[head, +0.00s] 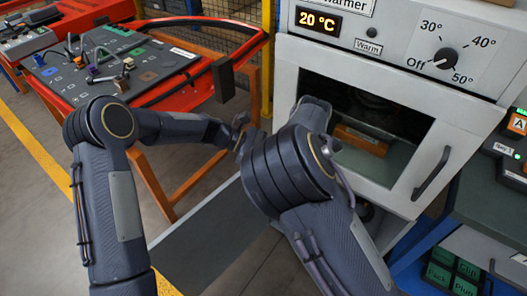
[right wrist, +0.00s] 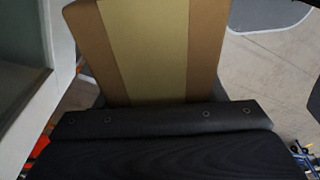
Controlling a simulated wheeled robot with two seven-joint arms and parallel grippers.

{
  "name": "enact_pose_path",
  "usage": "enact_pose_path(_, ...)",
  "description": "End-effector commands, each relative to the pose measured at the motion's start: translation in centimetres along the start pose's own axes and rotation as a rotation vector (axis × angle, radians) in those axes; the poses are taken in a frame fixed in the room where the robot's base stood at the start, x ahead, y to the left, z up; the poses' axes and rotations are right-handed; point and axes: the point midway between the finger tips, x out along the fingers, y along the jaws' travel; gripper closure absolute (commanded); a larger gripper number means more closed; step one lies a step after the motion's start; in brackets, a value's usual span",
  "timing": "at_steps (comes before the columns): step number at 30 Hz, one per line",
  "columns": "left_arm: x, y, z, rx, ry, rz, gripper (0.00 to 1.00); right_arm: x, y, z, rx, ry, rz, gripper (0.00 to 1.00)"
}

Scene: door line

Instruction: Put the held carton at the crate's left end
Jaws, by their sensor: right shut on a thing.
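The held carton (right wrist: 160,50) is brown with a broad pale yellow stripe; it fills the upper middle of the right wrist view. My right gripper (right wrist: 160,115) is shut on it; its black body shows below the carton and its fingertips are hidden. In the head view my right arm's elbow hides the carton and that gripper. My left gripper (head: 241,133) is near the middle of the head view, beside my right arm, small and partly hidden; I cannot tell its opening. I cannot make out the crate for certain in either view.
The warmer (head: 400,60) has a white front with a window and a grey handle (head: 431,174). An orange-brown thing (head: 361,140) shows behind the window. A red-framed bench (head: 120,65) stands at the left. A blue station (head: 455,255) is at the right. Floor is bare at lower left.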

Motion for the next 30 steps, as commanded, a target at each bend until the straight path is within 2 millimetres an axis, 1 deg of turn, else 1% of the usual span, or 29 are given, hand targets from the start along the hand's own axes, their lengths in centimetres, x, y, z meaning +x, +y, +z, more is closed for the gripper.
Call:
enact_pose_path(3,0.52,-0.04,0.02,0.001,0.0,-0.001,0.11,-0.05,0.02,-0.02,0.0,0.0,0.001,0.67)
enact_pose_path(11,0.58,-0.02,0.0,0.001,0.0,-0.001,0.11,-0.05,0.02,-0.02,0.0,0.0,0.001,0.67)
enact_pose_path(23,0.48,0.09,-0.02,0.001,0.001,0.003,0.63,-0.02,-0.07,-0.07,-0.003,0.001,-0.002,0.67)
enact_pose_path(24,0.48,0.1,-0.03,0.001,0.002,0.004,0.65,-0.01,-0.09,-0.08,-0.004,0.001,-0.003,0.68)
enact_pose_path(27,0.46,0.14,-0.03,0.002,0.002,0.005,0.66,0.0,-0.14,-0.11,-0.006,0.001,-0.004,0.67)
enact_pose_path(28,0.45,0.16,0.05,0.003,0.001,0.005,0.66,-0.01,-0.15,-0.12,-0.006,0.001,-0.005,0.35)
enact_pose_path(29,0.45,0.16,0.05,0.003,0.001,0.005,0.68,-0.01,-0.16,-0.14,-0.007,0.001,-0.005,0.31)
enact_pose_path(30,0.45,0.15,0.06,0.003,0.001,0.005,0.68,-0.01,-0.16,-0.14,-0.006,0.001,-0.005,0.26)
